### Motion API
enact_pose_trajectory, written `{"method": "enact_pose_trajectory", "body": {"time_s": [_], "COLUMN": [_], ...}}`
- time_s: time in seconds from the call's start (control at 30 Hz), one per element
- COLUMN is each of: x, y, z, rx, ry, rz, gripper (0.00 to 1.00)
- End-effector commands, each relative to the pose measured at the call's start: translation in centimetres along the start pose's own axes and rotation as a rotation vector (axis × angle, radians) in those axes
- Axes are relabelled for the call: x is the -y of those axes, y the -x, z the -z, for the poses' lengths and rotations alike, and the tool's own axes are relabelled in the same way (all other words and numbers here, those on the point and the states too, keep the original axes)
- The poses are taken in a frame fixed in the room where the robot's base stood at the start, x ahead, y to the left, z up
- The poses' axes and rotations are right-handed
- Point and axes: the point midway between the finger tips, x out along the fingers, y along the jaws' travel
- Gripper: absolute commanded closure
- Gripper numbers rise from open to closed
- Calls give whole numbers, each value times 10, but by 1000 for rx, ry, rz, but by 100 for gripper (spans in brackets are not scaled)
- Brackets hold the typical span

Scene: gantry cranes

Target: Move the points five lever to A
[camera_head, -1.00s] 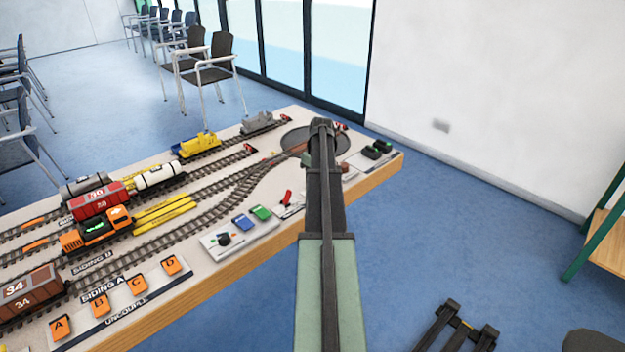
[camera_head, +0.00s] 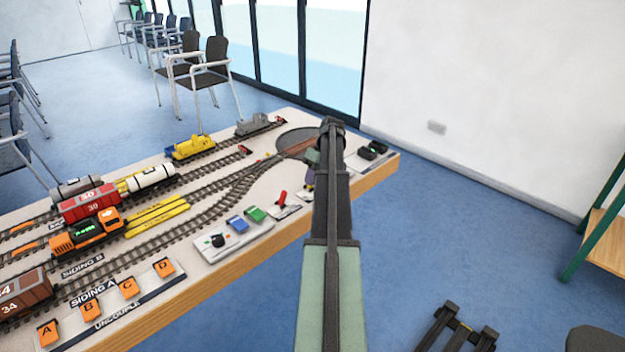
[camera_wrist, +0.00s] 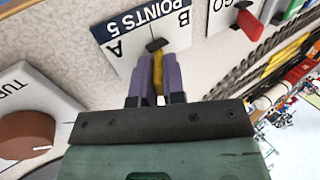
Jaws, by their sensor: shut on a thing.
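The points five plate (camera_wrist: 120,25) shows in the wrist view, its print "POINTS 5" upside down, with A at its left and B at its upper right. A yellow lever handle (camera_wrist: 160,68) stands over it from a small black piece between the letters. My gripper (camera_wrist: 158,72) has its purple fingers shut on the yellow handle, one on each side. I cannot tell how far the lever leans to A or B. In the head view my arm covers the lever, and only a bit of purple finger (camera_head: 310,178) shows beside it.
A red lever (camera_wrist: 248,22) stands on the adjacent plate, also in the head view (camera_head: 282,198). A brown turn knob (camera_wrist: 25,135) is on the other side. Track with wagons, an orange locomotive (camera_head: 88,234) and a control panel (camera_head: 215,243) lie left of my arm.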

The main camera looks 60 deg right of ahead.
Motion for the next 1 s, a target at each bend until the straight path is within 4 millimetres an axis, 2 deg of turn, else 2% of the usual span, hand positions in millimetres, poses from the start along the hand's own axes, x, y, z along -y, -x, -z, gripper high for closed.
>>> {"method": "enact_pose_trajectory", "body": {"time_s": [0.07, 0.1, 0.27, 0.57, 0.73, 1.0], "x": [0, 0, 0, 0, 3, 5], "y": [0, 0, 0, 4, 31, 100], "z": [0, 0, 0, 0, 1, 1], "rx": [0, 0, 0, 0, -1, 0], "ry": [0, 0, 0, 0, 0, -1], "rz": [1, 0, 0, -1, -1, -1], "gripper": [100, 88, 64, 64, 64, 64]}}
